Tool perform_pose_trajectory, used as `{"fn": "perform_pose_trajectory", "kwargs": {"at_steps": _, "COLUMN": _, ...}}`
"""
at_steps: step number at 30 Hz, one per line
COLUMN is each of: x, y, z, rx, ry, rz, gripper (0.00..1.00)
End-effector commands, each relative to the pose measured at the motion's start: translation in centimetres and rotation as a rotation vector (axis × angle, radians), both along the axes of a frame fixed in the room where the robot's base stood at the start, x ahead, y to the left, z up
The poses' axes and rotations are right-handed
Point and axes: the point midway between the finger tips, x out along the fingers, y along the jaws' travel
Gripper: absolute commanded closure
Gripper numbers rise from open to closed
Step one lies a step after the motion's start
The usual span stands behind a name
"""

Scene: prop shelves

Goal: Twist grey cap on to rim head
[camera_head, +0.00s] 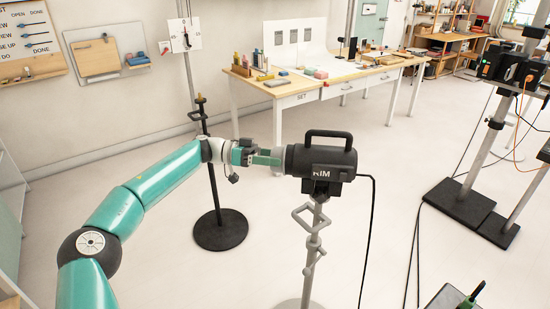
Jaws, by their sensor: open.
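The rim head (322,162) is a black lamp-like unit with a top handle and the letters "RIM" on its side. It sits on a grey stand, with its front end facing left. My gripper (276,158) is at that front end, with its green fingers level with it. The gripper is open. A greyish part shows between the fingers and the rim head's front, but it is too small to tell whether it is the grey cap, or whether it touches the rim.
A black round-based stand (221,229) rises behind my arm. A white table (330,75) with small items stands at the back. Black stands with devices (461,201) are at the right, with cables on the floor. Open floor lies between.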

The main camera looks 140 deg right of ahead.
Motion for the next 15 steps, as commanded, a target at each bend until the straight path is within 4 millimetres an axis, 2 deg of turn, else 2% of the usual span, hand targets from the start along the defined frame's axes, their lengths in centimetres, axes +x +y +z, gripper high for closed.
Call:
{"fn": "perform_pose_trajectory", "kwargs": {"at_steps": 5, "x": 1.2, "y": -2.6, "z": 0.0, "rx": 0.000, "ry": 0.000, "rz": 0.004, "gripper": 0.10}}
{"fn": "perform_pose_trajectory", "kwargs": {"at_steps": 15, "x": 4.6, "y": -9.2, "z": 0.2, "rx": 0.000, "ry": 0.001, "rz": 0.004, "gripper": 0.10}}
